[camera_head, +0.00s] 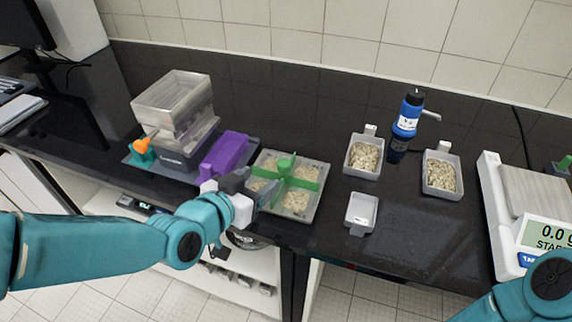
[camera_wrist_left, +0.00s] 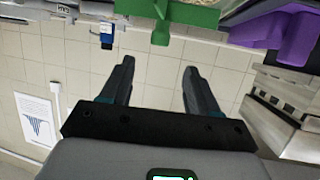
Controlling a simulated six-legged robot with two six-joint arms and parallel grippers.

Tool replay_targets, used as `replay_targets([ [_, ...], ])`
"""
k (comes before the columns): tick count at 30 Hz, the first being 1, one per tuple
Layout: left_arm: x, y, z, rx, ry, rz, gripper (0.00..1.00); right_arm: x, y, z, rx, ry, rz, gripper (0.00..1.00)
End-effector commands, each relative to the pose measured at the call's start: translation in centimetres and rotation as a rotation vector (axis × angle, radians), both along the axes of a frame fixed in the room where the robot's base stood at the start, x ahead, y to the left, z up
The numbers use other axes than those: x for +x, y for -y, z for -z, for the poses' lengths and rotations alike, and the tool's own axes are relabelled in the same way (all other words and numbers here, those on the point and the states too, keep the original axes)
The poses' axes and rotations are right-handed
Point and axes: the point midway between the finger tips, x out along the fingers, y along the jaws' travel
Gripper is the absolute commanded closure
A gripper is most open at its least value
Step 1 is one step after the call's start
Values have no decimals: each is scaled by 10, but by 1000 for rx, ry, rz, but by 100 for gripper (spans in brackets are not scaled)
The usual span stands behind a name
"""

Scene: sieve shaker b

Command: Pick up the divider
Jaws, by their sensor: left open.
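The green cross-shaped divider (camera_head: 300,183) stands in a square grey tray (camera_head: 308,217), with pale grainy material in the sections around it. It has a round green knob at its centre. My left gripper (camera_head: 252,187) is at the tray's left side, open, with nothing seen between its fingers. In the left wrist view the open fingers (camera_wrist_left: 157,66) are apart, and the green divider (camera_wrist_left: 185,16) shows beyond their tips, clear of them. My right gripper is out of view; only part of that arm shows at lower right.
A sieve shaker (camera_head: 178,118) and a purple block (camera_head: 225,153) stand left of the tray. Two filled containers (camera_head: 364,157) (camera_head: 440,176), an empty scoop (camera_head: 361,213), a blue bottle (camera_head: 407,115) and a scale (camera_head: 512,225) are on the right.

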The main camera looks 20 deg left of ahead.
Motion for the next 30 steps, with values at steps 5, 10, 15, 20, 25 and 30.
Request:
replay_targets([
  [5, 30, 10, 13, -1, -3, 4, 40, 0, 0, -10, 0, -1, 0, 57],
  [10, 54, 16, 21, -1, -1, 3, 40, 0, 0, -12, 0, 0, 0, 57],
  [15, 66, 19, 25, 0, -1, 3, 40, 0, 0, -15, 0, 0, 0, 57],
  [20, 88, 23, 35, 0, -3, 3, 40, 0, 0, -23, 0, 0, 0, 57],
  [25, 106, 26, 42, -1, -1, 3, 40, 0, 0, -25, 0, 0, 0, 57],
  [30, 108, 27, 43, -1, 1, 2, 40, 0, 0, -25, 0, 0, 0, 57],
])
